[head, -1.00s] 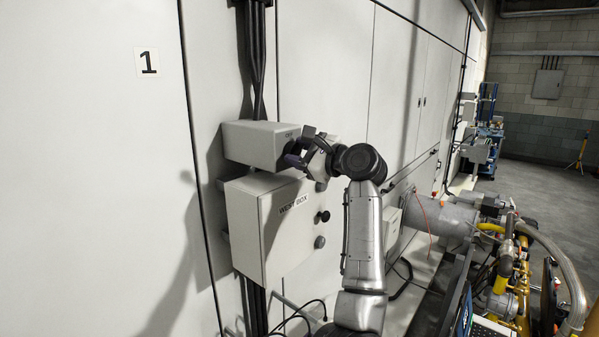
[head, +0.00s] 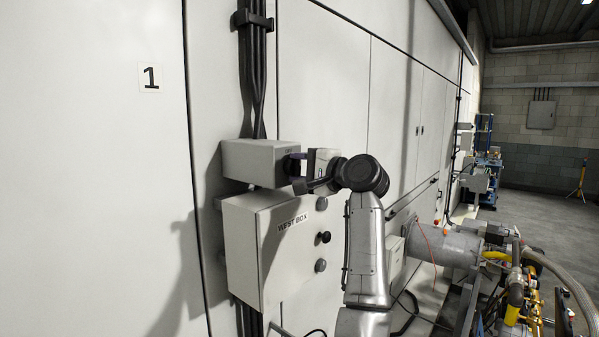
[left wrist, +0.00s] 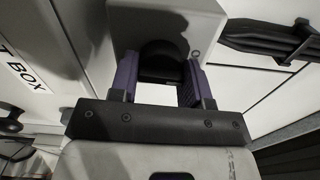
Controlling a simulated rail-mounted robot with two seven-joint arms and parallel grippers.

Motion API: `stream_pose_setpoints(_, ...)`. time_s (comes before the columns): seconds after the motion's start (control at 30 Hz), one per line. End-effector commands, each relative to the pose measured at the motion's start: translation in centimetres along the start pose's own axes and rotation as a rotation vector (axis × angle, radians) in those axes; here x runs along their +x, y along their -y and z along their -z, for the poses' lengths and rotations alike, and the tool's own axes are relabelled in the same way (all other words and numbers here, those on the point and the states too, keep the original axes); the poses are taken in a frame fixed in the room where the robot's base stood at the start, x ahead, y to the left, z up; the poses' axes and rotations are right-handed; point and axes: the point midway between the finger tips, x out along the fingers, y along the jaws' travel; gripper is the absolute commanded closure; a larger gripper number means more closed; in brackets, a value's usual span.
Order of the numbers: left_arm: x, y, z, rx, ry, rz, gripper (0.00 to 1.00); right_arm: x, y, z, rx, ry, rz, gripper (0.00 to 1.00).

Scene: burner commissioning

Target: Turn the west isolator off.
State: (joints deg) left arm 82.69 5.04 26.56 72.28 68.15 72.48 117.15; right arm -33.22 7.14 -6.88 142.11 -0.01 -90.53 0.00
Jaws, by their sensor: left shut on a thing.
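The west isolator is a small grey box (head: 254,162) on the wall above the cabinet labelled WEST BOX. It has a black round knob on its front, mostly hidden by my fingers in the head view. In the left wrist view the black knob (left wrist: 163,62) sits between the two purple fingers, against the isolator's grey face (left wrist: 165,18). My left gripper (head: 294,166) is shut on the knob; it also fills the left wrist view (left wrist: 160,82). A small round mark shows beside the knob, too small to read. My right gripper is not in view.
The WEST BOX cabinet (head: 245,255) with several knobs stands just below my left gripper. Black cables (head: 257,75) run up the wall above the isolator. Pipes and a grey cylinder (head: 452,250) lie to the right. The floor at the far right is open.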

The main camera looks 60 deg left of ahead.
Motion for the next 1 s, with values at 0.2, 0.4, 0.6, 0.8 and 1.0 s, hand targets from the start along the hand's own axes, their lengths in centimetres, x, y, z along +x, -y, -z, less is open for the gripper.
stream_pose_setpoints(0.2,-0.01,0.1,-0.1,-0.07,0.002,0.001,0.8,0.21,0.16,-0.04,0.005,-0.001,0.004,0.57)
stream_pose_setpoints(0.4,-0.01,0.14,-0.11,-0.094,0.002,0.001,0.8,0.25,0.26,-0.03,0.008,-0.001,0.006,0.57)
stream_pose_setpoints(0.6,-0.01,0.14,-0.1,-0.098,0.002,0.001,0.8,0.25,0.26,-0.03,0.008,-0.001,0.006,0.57)
stream_pose_setpoints(0.8,-0.02,0.14,-0.09,-0.098,0.001,0.001,0.56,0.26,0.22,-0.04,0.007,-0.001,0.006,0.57)
stream_pose_setpoints(1.0,-0.02,0.09,-0.05,-0.096,0.001,0.001,0.36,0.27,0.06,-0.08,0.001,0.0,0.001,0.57)
